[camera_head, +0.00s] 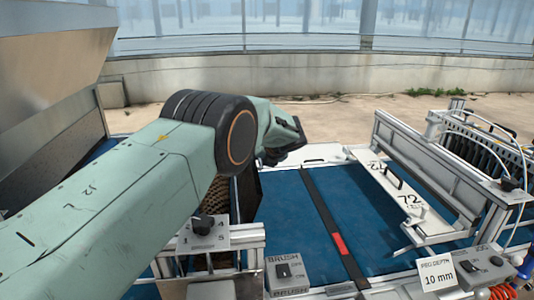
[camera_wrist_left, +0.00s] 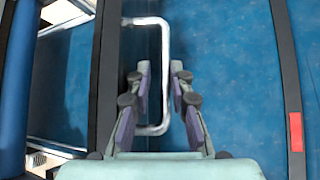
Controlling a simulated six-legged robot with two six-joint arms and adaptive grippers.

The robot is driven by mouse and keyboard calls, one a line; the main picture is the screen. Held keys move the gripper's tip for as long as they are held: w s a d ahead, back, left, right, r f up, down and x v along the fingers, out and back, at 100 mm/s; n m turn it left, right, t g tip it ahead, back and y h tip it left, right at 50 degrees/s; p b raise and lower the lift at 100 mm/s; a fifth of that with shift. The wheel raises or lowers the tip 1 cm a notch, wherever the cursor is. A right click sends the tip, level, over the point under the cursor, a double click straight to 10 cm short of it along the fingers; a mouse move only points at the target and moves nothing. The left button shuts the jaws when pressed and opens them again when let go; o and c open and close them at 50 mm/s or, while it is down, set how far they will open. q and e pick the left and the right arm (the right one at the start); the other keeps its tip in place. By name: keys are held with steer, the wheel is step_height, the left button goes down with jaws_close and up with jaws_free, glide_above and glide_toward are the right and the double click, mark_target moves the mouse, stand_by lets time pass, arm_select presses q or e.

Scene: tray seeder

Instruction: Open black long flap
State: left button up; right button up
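A long black strip (camera_wrist_left: 103,80), which looks like the flap seen nearly edge-on, runs down the left wrist view. A silver U-shaped handle (camera_wrist_left: 148,21) stands out from its right side. My left gripper (camera_wrist_left: 161,72) is open, with one fingertip on each side of the handle's long bar; I cannot tell whether they touch it. In the head view a dark upright panel (camera_head: 250,196), probably the same flap, is partly behind my left arm. My left gripper (camera_head: 272,157) shows there only in part, and the handle is hidden. My right gripper is not in view.
A blue bed (camera_head: 290,225) carries a black strip with a red mark (camera_head: 338,244). It also shows in the wrist view (camera_wrist_left: 288,70). A white numbered plate (camera_head: 400,190) and metal frame stand right. A brush switch box (camera_head: 289,272) is at the front.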

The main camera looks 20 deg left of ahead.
arm_select(q)
steer(key=v, duration=1.1)
steer(key=shift+s+f, duration=0.1)
